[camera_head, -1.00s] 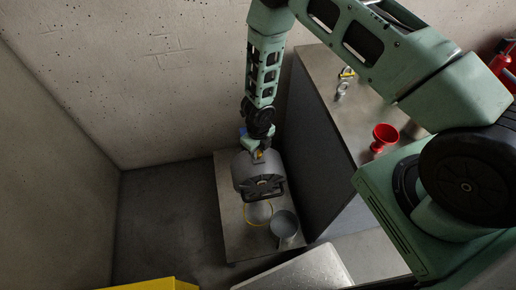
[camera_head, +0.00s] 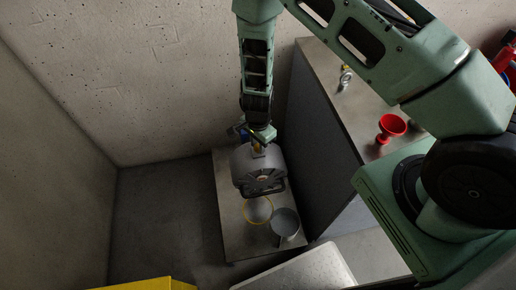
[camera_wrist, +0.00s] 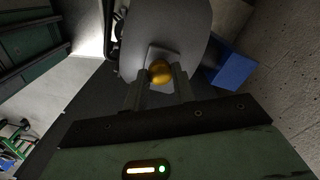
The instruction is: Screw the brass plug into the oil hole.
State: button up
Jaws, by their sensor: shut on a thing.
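My gripper (camera_wrist: 158,85) is shut on the brass plug (camera_wrist: 160,71), a rounded golden piece between the fingertips in the wrist view. The plug is at a pale square pad on top of the grey drum-shaped machine (camera_wrist: 190,30). The oil hole is hidden, and I cannot tell whether the plug is in it or just above it. In the head view my gripper (camera_head: 257,147) points down onto the top of the grey machine (camera_head: 252,168), which has a dark slotted end face and stands on a low platform.
A blue object (camera_wrist: 231,69) is close beside the machine. A red funnel (camera_head: 392,125) stands on the tall bench at right. Walls are behind and left.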

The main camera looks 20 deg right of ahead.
jog(key=shift+n, duration=0.4)
jog(key=shift+n, duration=0.6)
jog(key=shift+f+b, duration=0.45)
jog(key=shift+b, duration=0.4)
dwell(0.5)
